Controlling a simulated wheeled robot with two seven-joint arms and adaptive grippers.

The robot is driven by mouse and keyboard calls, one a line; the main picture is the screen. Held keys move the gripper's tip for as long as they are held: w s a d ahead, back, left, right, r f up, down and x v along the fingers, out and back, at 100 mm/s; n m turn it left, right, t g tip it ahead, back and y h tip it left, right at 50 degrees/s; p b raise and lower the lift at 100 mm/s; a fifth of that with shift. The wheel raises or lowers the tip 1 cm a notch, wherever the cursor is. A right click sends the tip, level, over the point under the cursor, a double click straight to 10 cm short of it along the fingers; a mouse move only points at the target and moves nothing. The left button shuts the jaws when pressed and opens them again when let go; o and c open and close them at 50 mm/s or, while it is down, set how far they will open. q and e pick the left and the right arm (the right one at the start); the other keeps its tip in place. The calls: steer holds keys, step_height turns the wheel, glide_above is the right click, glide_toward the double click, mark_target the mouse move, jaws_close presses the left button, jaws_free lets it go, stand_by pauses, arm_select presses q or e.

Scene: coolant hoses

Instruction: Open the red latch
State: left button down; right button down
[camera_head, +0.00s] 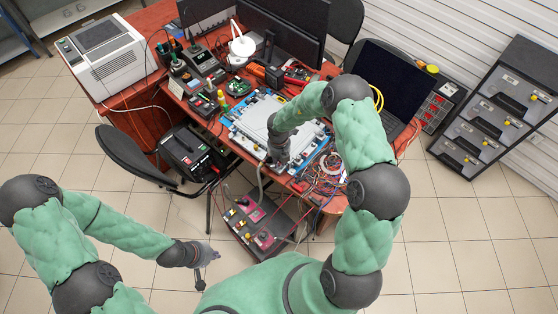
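A dark box with pink panels (242,238) and several small knobs stands low in front of the desk. A grey hose (261,184) runs up from near it toward the desk. A pale flat unit (248,117) with blue edges lies on the desk. My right gripper (278,164) is over the unit's front edge, close to the hose's upper end; its fingers are too small to tell whether they hold anything. My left gripper (207,263) hangs low over the floor, left of the box and apart from it; its finger state is unclear. I cannot pick out a red latch for certain.
Tangled coloured wires (322,175) lie right of my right gripper. A laptop (392,82), monitors (285,28) and tools crowd the desk. A black chair (130,157) and a dark case (188,152) stand at the left. Tiled floor around my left gripper is clear.

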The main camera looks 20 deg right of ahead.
steer(key=shift+r+n+p, duration=0.2)
steer(key=shift+n+p, duration=0.8)
steer(key=shift+p, duration=1)
steer(key=shift+f+n+p, duration=0.15)
steer(key=shift+n+p, duration=0.25)
steer(key=shift+p, duration=0.05)
steer(key=c, duration=1.4)
jaws_free()
steer(key=shift+c, duration=0.2)
